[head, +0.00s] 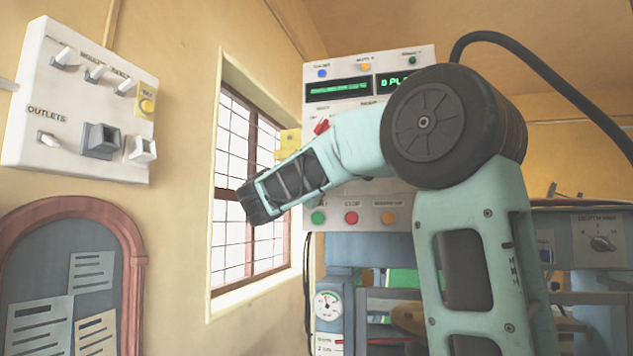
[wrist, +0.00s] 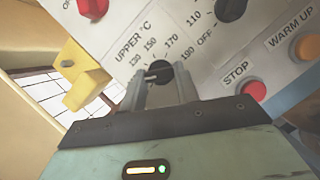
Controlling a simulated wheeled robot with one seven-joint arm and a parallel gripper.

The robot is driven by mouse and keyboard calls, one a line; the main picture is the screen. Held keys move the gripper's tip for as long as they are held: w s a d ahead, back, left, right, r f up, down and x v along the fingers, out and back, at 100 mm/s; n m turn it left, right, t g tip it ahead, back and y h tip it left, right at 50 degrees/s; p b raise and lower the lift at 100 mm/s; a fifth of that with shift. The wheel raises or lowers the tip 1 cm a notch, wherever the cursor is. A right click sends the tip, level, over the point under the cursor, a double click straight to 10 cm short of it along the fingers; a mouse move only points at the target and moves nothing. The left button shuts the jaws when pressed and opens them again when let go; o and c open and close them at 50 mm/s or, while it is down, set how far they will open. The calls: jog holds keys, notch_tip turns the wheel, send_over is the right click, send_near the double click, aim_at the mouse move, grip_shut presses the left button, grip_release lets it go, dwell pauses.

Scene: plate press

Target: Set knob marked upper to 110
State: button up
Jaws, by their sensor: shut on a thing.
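The knob marked upper (wrist: 160,72) is a small dark dial under the printed label "UPPER °C" on the pale control panel in the wrist view. My gripper (wrist: 163,86) is shut on this knob, with a finger on each side. A light line shows on the knob's left part, but the fingers cover much of the dial, and I cannot tell its exact setting. In the head view my arm hides the knob and the gripper; the control panel (head: 345,65) stands behind it.
Another dark knob (wrist: 232,8) is at the upper right, near a 110 mark. A red stop button (wrist: 255,91) and an orange warm-up button (wrist: 306,47) lie to the right. A yellow bracket (wrist: 86,76) juts out at the left. A switch box (head: 85,105) hangs on the wall.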

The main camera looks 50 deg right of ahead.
jog(key=shift+f+n, duration=0.1)
jog(key=shift+n, duration=0.2)
jog(key=o, duration=1)
jog(key=b+v, duration=0.4)
jog(key=v, duration=1.3)
jog(key=shift+s+a+f, duration=0.15)
